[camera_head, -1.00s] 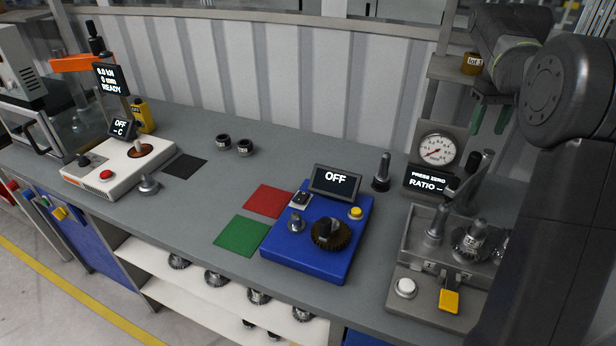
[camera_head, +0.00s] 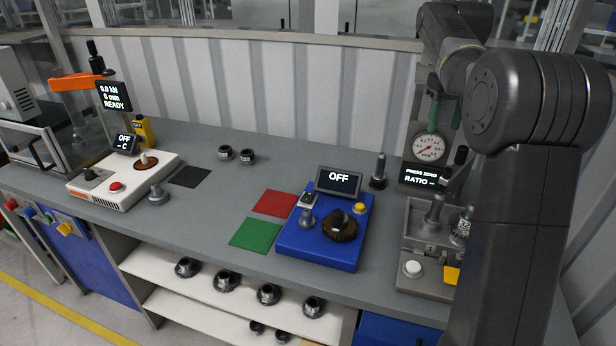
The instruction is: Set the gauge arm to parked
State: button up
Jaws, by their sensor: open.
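The gauge station (camera_head: 422,245) is a grey fixture at the right of the bench. Its round white dial (camera_head: 430,147) stands at the back, above a display (camera_head: 417,175) reading "PRESS ZERO" and "RATIO". A black-tipped lever (camera_head: 459,157), probably the gauge arm, leans up to the right beside the display. Grey gear posts (camera_head: 433,212) stand on the fixture, partly hidden by my arm. My gripper (camera_head: 445,112), with green fingers, is open and empty. It appears just above the dial, up and left of the lever tip; the depth between them is unclear.
A blue unit (camera_head: 317,252) with an "OFF" display and a dark gear stands left of the gauge station. A dark upright post (camera_head: 378,171) stands between them. Red (camera_head: 274,203) and green (camera_head: 256,235) mats lie further left. My arm covers the right bench end.

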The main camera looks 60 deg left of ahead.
aim_at(463, 156)
jog(key=k+l+u, duration=0.25)
jog(key=k, duration=0.7)
jog(key=i+j+z, duration=0.1)
jog(key=i, duration=0.35)
jog(key=i+j+z, duration=0.15)
jog(key=i, duration=0.3)
jog(key=i+j+z, duration=0.1)
jog(key=i+j, duration=0.15)
jog(key=i, duration=0.15)
